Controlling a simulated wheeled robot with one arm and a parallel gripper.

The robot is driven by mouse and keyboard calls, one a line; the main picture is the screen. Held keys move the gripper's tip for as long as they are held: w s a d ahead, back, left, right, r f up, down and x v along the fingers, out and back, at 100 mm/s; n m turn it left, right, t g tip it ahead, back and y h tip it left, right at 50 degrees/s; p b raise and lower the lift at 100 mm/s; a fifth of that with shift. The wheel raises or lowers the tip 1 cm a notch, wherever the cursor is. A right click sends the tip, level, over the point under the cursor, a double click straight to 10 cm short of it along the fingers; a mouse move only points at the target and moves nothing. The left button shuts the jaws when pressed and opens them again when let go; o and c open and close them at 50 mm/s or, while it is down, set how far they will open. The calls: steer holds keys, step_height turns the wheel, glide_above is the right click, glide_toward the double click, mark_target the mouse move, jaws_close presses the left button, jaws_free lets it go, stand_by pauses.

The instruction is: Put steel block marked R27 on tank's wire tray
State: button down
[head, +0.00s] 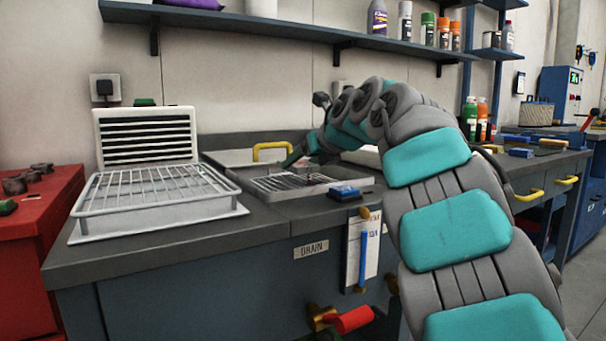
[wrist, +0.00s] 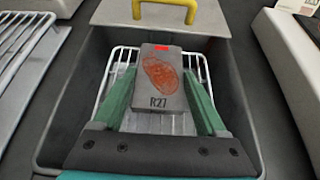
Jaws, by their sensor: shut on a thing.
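The steel block marked R27 (wrist: 160,90) is a grey block with an orange-red patch and a small red mark on its top face. My gripper (wrist: 159,78) is shut on it, one green finger along each side. Below the block is the tank's wire tray (wrist: 203,70), inside the grey tank (wrist: 235,110). Whether the block touches the wires cannot be told. In the head view my gripper (head: 292,158) is over the tank area, partly hidden by my arm. The wire tray (head: 275,184) shows in the tank opening.
A lid with a yellow handle (wrist: 165,5) is at the tank's far end. A white wire rack (head: 155,190) stands on the bench to the left, before a louvred panel (head: 147,137). A blue-topped block (head: 344,192) lies by the tank's front right. A shelf (head: 290,30) runs above.

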steer(key=shift+f+b, duration=0.4)
steer(key=shift+f, duration=0.85)
steer(key=shift+f, duration=0.15)
jaws_free()
steer(key=shift+s+d+r, duration=0.1)
steer(key=shift+s+r, duration=0.1)
steer(key=v, duration=1.1)
steer(key=shift+s+d+r, duration=0.1)
steer(key=shift+s+d, duration=0.05)
steer(key=shift+s, duration=0.1)
